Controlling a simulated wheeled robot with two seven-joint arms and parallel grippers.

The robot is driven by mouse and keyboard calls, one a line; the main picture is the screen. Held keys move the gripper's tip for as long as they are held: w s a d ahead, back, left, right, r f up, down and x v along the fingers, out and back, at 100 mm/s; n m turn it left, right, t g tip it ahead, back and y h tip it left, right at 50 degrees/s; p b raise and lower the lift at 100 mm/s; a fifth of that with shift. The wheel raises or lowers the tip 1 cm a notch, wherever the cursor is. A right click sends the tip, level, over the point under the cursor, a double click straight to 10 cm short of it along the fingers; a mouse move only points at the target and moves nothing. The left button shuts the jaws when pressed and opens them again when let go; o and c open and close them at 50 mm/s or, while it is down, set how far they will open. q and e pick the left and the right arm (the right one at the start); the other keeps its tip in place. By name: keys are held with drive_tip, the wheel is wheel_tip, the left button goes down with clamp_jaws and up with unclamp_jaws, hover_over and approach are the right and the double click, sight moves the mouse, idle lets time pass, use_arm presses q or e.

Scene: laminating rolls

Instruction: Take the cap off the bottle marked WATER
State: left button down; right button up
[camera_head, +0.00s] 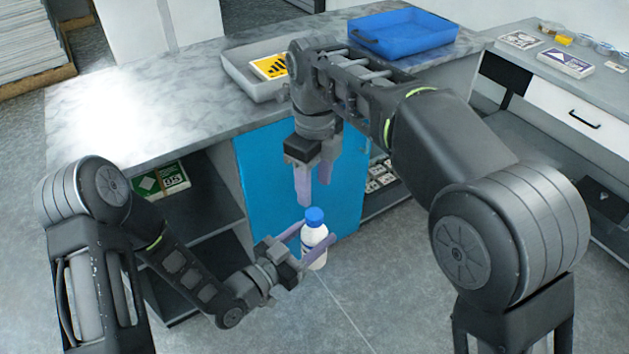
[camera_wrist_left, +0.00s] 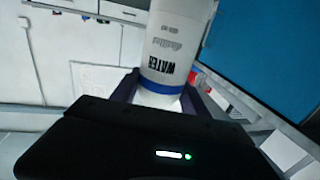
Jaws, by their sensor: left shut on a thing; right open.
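The white bottle (camera_head: 313,244) with a blue cap (camera_head: 315,216) is held upright in the air in front of the counter. My left gripper (camera_head: 318,245) is shut around the bottle's body. In the left wrist view the bottle (camera_wrist_left: 178,45) shows the word WATER and a blue band, between the fingers of the left gripper (camera_wrist_left: 158,92). My right gripper (camera_head: 314,190) points down from above, open and empty. Its fingertips are just above the cap, apart from it as far as I can tell.
The marble counter (camera_head: 150,100) stands behind, with a grey tray (camera_head: 240,75) holding a yellow-labelled pack and a blue bin (camera_head: 405,33). A blue cabinet door (camera_head: 275,180) is behind the grippers. A green box (camera_head: 160,181) sits on the shelf at left. The floor in front is clear.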

sight(314, 213)
drive_tip(key=shift+f, duration=4.05)
clamp_jaws()
